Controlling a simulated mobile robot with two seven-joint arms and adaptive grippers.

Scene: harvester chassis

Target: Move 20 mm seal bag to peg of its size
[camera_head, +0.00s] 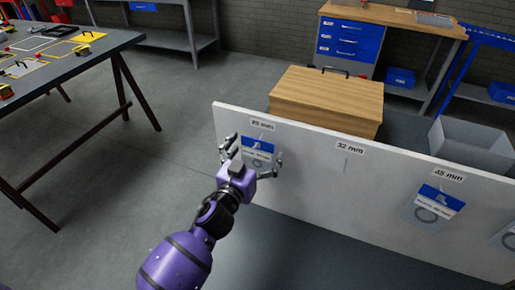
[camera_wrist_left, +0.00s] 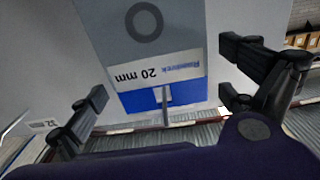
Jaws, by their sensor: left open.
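The 20 mm seal bag (camera_head: 258,147), with a blue and white header, hangs on the white board under the leftmost size label (camera_head: 262,125), whose figures are hard to read. My left gripper (camera_head: 252,160) is open in front of it and partly covers it. In the left wrist view, the bag (camera_wrist_left: 160,68) shows upside down with "20 mm" printed on it. It lies between the spread fingers of the left gripper (camera_wrist_left: 165,100), and a thin grey peg (camera_wrist_left: 165,105) shows at its header. The peg (camera_head: 346,164) under the 32 mm label is bare. My right gripper is not in view.
The white board (camera_head: 310,190) also carries a bag (camera_head: 435,207) under the label at right and another bag (camera_head: 508,237) at the right edge. A wooden box (camera_head: 325,98) and a grey bin (camera_head: 472,145) stand behind it. A dark table (camera_head: 75,65) is at left.

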